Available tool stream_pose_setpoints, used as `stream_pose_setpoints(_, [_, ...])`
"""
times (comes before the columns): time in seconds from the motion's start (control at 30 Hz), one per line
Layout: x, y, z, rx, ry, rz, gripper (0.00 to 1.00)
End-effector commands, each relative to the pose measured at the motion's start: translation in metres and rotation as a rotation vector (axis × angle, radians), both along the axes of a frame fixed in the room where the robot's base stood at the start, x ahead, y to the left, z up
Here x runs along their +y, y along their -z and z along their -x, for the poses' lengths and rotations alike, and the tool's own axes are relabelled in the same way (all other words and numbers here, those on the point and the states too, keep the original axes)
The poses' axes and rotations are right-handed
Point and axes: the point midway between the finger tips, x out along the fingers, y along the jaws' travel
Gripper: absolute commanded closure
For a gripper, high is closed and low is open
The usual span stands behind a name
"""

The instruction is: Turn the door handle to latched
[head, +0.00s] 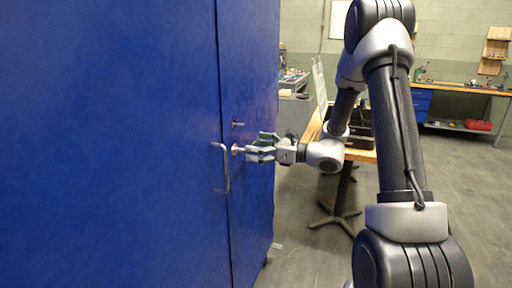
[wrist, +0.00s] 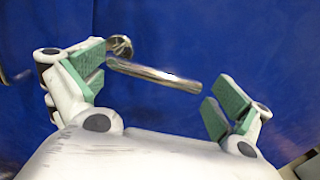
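The silver lever door handle (wrist: 155,74) crosses the wrist view between my gripper's green-padded fingers. It runs from a round mount at upper left and slopes slightly down to a free end near the right finger. My gripper (wrist: 160,82) is open, with one finger on each side of the lever. In the head view my gripper (head: 262,146) is at the blue door (head: 250,200), close to the door handle (head: 237,149).
A vertical pull handle (head: 225,168) stands on the neighbouring blue panel (head: 110,150), just left of the lever. A small metal fitting (head: 238,124) sits above the lever. A wooden-topped table (head: 313,128) stands behind my arm. The floor at right is open.

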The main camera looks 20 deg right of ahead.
Motion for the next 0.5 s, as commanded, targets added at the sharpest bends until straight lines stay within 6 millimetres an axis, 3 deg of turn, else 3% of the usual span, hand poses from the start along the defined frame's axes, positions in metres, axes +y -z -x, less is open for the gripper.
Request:
stream_pose_setpoints(0.03, [-0.0001, 0.0000, 0.0001, 0.000, 0.000, 0.000, 0.07])
stream_pose_setpoints(0.27, [-0.0001, 0.0002, 0.0000, 0.000, 0.000, 0.001, 0.49])
stream_pose_setpoints(0.5, [0.0000, 0.0009, -0.0003, 0.001, 0.001, 0.002, 0.52])
